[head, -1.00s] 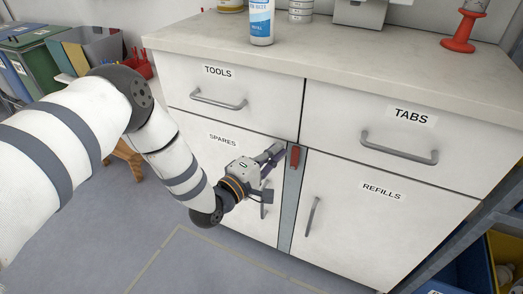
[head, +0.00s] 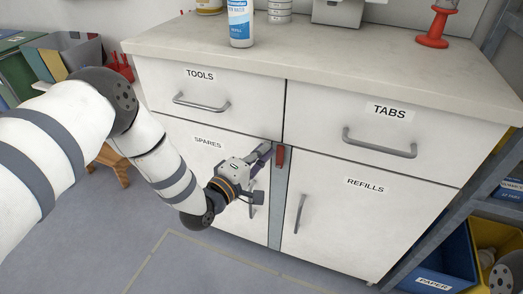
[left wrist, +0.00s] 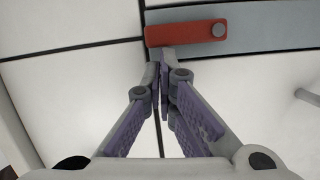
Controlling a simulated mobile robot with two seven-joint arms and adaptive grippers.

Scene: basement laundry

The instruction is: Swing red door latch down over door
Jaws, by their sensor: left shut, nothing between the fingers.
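The red door latch (head: 280,157) is a short bar at the top of the grey post (head: 277,205) between the SPARES door (head: 185,150) and the REFILLS door (head: 345,215). In the left wrist view the latch (left wrist: 180,34) lies along the post (left wrist: 270,28), with its round pivot at the lower end as the cabinet stands, so it points up. My left gripper (head: 265,153) is shut and empty, just left of the latch on the SPARES side. Its fingertips (left wrist: 164,58) are close to the latch's side edge; I cannot tell if they touch. My right gripper does not show.
The TOOLS drawer (head: 215,110) and TABS drawer (head: 385,125) sit above the doors, with bar handles sticking out. A spray bottle (head: 241,25) stands on the countertop (head: 320,62). Blue and yellow bins are at the lower right. The floor in front is clear.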

